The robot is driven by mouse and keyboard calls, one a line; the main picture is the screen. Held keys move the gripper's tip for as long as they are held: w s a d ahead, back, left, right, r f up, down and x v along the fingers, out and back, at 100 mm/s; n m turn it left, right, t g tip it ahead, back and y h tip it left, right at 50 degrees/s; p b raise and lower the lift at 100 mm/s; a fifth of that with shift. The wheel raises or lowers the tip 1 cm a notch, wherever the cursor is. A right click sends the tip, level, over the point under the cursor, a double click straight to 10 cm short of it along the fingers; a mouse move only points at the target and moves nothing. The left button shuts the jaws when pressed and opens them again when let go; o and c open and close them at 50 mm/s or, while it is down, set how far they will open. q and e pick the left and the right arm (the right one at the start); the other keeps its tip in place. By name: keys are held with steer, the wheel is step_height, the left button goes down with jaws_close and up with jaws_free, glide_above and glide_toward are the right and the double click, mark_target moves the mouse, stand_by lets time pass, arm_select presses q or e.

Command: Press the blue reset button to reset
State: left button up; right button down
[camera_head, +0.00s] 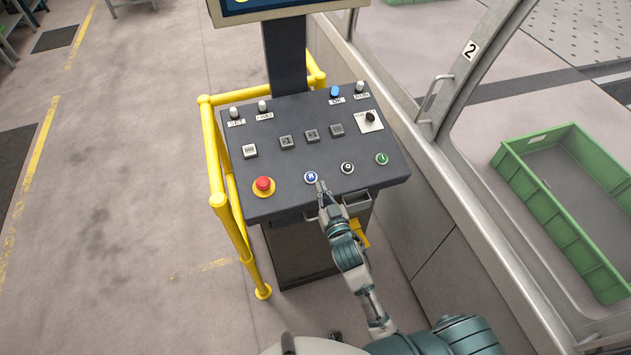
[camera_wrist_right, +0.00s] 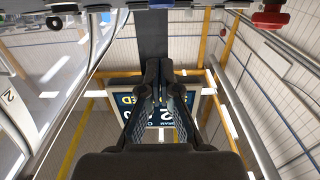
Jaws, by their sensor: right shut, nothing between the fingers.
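The blue reset button (camera_head: 311,177), round and marked R, sits on the front part of the dark control panel (camera_head: 285,197). My right gripper (camera_head: 320,184) is shut and empty, its fingertips just to the lower right of the blue button. I cannot tell whether they touch the panel. In the right wrist view the closed fingers (camera_wrist_right: 165,64) point up the picture, and a blue button edge (camera_wrist_right: 160,4) shows at the top, apart from the tips. My left gripper is not in view.
A red emergency button (camera_head: 263,184) is left of the blue one; a black O button (camera_head: 347,168) and green button (camera_head: 382,159) are right. A yellow rail (camera_head: 216,160) guards the left side. A green crate (camera_head: 565,224) lies behind the machine frame at right.

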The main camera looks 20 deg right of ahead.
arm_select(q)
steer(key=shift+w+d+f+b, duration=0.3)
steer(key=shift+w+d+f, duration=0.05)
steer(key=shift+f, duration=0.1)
arm_select(e)
steer(key=s, duration=0.4)
steer(key=shift+s+d, duration=0.25)
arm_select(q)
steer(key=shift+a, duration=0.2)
arm_select(e)
steer(key=shift+w, duration=0.1)
